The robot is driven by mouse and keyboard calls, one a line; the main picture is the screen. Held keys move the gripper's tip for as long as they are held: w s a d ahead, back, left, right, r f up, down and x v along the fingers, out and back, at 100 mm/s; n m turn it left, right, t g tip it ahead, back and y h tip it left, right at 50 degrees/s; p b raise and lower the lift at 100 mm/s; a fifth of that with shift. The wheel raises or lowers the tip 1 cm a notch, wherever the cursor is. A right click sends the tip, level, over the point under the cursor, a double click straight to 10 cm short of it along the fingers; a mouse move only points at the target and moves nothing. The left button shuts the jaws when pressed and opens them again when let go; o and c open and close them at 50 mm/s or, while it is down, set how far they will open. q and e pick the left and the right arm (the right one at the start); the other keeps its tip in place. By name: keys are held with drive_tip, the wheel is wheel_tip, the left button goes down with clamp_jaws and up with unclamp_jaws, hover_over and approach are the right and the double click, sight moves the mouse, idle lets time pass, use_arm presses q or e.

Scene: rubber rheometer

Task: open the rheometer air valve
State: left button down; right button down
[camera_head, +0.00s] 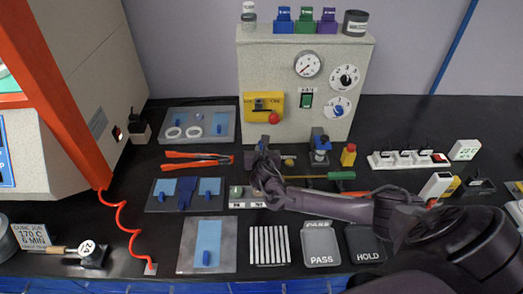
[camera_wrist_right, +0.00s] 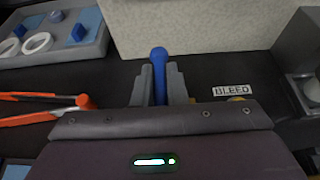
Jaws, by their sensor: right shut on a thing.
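My right gripper (camera_head: 264,147) reaches across the black bench to the foot of the beige rheometer cabinet (camera_head: 300,50). In the right wrist view its grey fingers (camera_wrist_right: 161,85) are shut on a blue valve handle (camera_wrist_right: 158,62). The handle's rounded tip stands up above the fingers, and its lower part and mount are hidden by the gripper. A "BLEED" label (camera_wrist_right: 233,90) lies to the right of the fingers, with a brass-coloured part below it mostly hidden. My left gripper is not in view.
A second blue-topped fitting (camera_head: 320,143) and a yellow bottle (camera_head: 348,155) stand right of the gripper. Orange-handled tongs (camera_head: 197,160) and a grey tray (camera_head: 172,121) lie to its left. A green screwdriver (camera_head: 340,175) lies close to my forearm.

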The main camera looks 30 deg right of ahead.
drive_tip(key=shift+s+n+y, duration=0.1)
drive_tip(key=shift+n+y, duration=0.2)
drive_tip(key=shift+n, duration=0.1)
drive_tip(key=shift+d+n+t+y, duration=0.1)
drive_tip(key=shift+n+t+y, duration=0.4)
drive_tip(key=shift+n+y, duration=0.45)
drive_tip(key=n+y, duration=0.1)
drive_tip(key=y, duration=0.1)
drive_tip(key=n+y, duration=0.1)
drive_tip(key=shift+f+n+t+b, duration=0.25)
drive_tip(key=shift+n+t+b, duration=0.1)
drive_tip(key=shift+t+b, duration=0.05)
drive_tip(key=n+g+y+b, duration=0.1)
drive_tip(key=n+y+b, duration=0.3)
drive_tip(key=b, duration=0.3)
drive_tip(key=n+g+y+b, duration=0.2)
drive_tip(key=n+y+b, duration=0.3)
drive_tip(key=b, duration=0.3)
drive_tip(key=shift+f+y, duration=0.1)
drive_tip(key=shift+y, duration=0.45)
drive_tip(key=shift+n+g+y+b, duration=0.4)
drive_tip(key=shift+g+b, duration=0.1)
drive_tip(key=shift+b, duration=0.15)
